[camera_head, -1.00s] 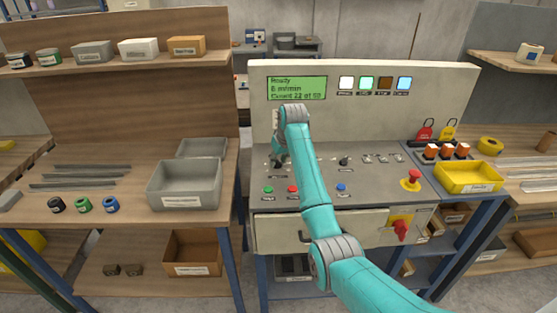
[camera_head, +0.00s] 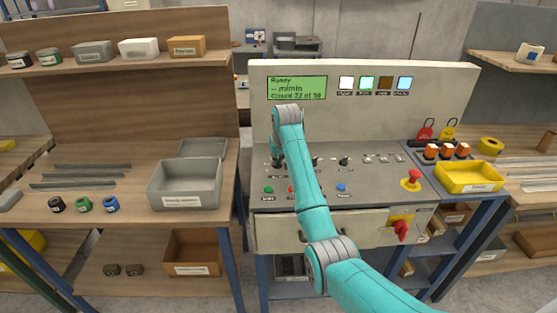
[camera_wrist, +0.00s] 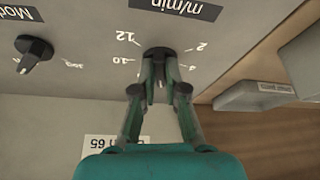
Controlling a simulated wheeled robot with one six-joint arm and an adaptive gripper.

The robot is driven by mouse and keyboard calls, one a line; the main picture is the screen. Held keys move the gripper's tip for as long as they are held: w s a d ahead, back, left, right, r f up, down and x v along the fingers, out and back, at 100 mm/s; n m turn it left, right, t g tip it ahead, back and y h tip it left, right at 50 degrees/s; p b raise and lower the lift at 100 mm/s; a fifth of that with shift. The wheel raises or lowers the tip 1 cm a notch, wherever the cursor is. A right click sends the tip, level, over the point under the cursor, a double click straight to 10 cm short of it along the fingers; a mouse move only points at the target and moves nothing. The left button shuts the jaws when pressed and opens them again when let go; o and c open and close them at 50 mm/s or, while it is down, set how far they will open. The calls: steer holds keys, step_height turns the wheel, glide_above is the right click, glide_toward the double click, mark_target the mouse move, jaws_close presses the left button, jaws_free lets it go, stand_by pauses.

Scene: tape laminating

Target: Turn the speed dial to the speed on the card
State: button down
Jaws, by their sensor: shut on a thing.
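The black speed dial (camera_wrist: 158,50) is in the wrist view, under an upside-down "m/min" label, with a ring of white numbers including 2, 4, 10 and 12. My gripper (camera_wrist: 159,72) is shut on the dial, its fingers covering part of it and some numbers. In the head view my gripper (camera_head: 278,160) is at the left of the grey control panel (camera_head: 385,186), mostly hidden by my arm. The green display (camera_head: 297,88) reads "Ready", "-- m/min" and a count line.
A second black knob (camera_wrist: 35,50) sits beside the dial in the wrist view. Coloured push buttons and a red emergency stop (camera_head: 411,177) are on the panel. A grey bin (camera_head: 184,186) stands on the left bench, and a yellow tray (camera_head: 470,178) at right.

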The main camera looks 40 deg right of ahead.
steer(key=m, duration=0.2)
steer(key=m+h, duration=0.1)
steer(key=m, duration=0.1)
steer(key=shift+w+a+g, duration=0.15)
steer(key=shift+a+g, duration=0.05)
steer(key=shift+g, duration=0.2)
steer(key=shift+w+a+m+g+h, duration=0.1)
steer(key=shift+m+g+h, duration=0.4)
steer(key=shift+m, duration=1.1)
steer(key=c, duration=1.2)
jaws_free()
steer(key=v, duration=1.2)
steer(key=shift+w+a+f, duration=0.1)
